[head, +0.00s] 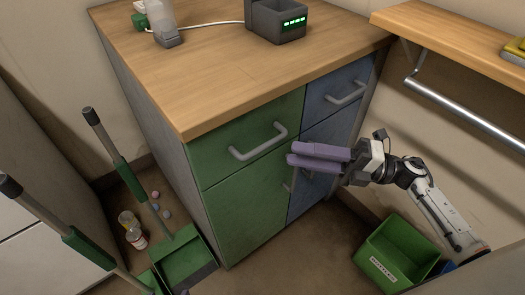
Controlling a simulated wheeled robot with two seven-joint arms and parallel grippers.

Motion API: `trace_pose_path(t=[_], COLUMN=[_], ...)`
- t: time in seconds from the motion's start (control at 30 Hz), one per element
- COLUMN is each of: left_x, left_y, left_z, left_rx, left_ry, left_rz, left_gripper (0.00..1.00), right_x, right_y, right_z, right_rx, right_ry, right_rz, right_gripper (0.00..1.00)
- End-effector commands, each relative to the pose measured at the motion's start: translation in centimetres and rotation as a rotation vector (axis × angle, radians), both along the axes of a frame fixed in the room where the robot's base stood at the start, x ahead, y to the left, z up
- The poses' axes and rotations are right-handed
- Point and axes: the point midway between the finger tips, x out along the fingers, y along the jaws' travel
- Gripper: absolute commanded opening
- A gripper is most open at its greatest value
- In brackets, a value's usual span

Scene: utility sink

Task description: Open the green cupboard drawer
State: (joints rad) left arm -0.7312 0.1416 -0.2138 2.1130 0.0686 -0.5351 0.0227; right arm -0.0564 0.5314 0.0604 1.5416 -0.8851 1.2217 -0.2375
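The green drawer (248,140) is the top left front of the wood-topped cupboard. It looks closed, flush above the green door (245,207). Its grey bar handle (259,143) shows whole and nothing holds it. My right gripper (289,154) comes in from the right, with its purple fingers pointing left. In the picture the fingertips lie just right of and below the handle's right end, apart from it. The fingers lie close together in this view, and I cannot tell whether there is a gap between them. My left gripper is out of view.
A blue drawer (338,97) adjoins on the right, partly behind my gripper a blue door. A wooden shelf (455,40) with a metal rail (468,115) is at right. A green bin (397,253) stands on the floor. Dustpans (186,258) and bottles (135,233) stand at left.

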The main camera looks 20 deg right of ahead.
Motion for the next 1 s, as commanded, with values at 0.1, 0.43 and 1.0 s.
trace_pose_path(t=[0.1,0.43,1.0], left_x=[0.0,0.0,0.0], left_y=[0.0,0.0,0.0], left_z=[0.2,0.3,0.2], left_rx=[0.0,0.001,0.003], left_ry=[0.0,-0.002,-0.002], left_rz=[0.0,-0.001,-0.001], left_gripper=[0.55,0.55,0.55], right_x=[0.9,3.2,3.7], right_y=[2.1,7.0,8.2], right_z=[0.5,1.2,1.3], right_rx=[0.006,0.007,0.006], right_ry=[-0.003,-0.001,0.002], right_rz=[0.001,-0.001,-0.002], right_gripper=[0.29,0.29,0.09])
